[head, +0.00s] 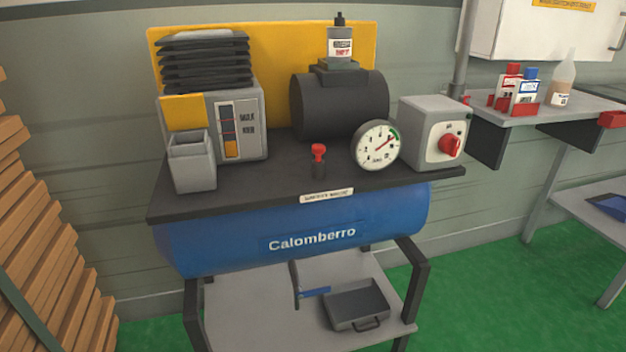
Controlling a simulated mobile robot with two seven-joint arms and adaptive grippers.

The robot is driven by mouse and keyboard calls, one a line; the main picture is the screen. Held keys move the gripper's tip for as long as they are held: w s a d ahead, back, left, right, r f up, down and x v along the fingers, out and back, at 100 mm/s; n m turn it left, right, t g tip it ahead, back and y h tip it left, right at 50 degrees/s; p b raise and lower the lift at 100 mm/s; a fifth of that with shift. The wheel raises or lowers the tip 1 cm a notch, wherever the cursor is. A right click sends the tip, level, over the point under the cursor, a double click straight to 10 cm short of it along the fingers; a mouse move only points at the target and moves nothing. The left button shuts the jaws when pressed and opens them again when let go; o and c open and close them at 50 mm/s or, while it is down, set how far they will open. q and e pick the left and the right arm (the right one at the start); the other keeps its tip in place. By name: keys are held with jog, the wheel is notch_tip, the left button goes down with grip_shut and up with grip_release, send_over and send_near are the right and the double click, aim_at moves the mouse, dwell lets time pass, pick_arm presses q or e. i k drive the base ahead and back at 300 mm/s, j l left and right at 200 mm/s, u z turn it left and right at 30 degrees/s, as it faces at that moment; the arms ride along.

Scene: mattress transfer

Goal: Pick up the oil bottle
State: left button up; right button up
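Several bottles are in the head view, and I cannot tell from their labels which is the oil bottle. A grey bottle with a black nozzle (340,46) stands upright on top of the dark motor cylinder (340,103). Neither of my grippers is in view.
The blue compressor (290,237) carries a gauge (377,146), a switch box (432,133) and a red valve (318,156). A grey tray (357,304) sits below. The side shelf (511,114) is on the right. Stacked wood (40,225) stands left. Green floor lies right.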

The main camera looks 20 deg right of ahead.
aim_at(562, 80)
jog(key=z, duration=1.7)
